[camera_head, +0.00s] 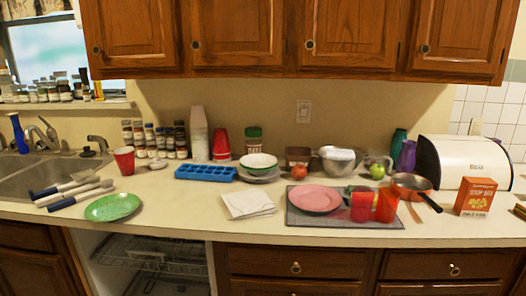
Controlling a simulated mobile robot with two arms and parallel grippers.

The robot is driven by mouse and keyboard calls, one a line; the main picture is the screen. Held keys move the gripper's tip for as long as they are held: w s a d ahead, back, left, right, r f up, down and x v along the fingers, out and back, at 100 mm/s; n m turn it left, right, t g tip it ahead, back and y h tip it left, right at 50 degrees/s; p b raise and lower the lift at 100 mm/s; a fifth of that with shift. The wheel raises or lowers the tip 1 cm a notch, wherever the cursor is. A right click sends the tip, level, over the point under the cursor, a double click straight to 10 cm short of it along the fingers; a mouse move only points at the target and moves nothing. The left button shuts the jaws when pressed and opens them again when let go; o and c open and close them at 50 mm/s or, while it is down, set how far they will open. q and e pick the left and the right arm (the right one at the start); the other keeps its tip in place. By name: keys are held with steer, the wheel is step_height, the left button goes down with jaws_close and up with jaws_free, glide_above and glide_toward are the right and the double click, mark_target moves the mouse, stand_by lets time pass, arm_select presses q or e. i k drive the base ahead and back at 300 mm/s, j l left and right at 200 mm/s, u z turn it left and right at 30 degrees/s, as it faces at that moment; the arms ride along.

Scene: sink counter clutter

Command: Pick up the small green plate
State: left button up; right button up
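The small green plate (113,207) lies flat near the counter's front edge at the left, beside the sink. Its speckled green top is uncovered. Neither of my grippers shows in the head view.
Several blue-handled utensils (72,188) lie close to the plate's left, and a red cup (124,160) stands behind it. The counter (180,208) is bare to its right, up to the white napkins (248,203). Wooden cabinets (235,35) hang above.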

mark_target(113, 207)
steer(key=u, duration=1.25)
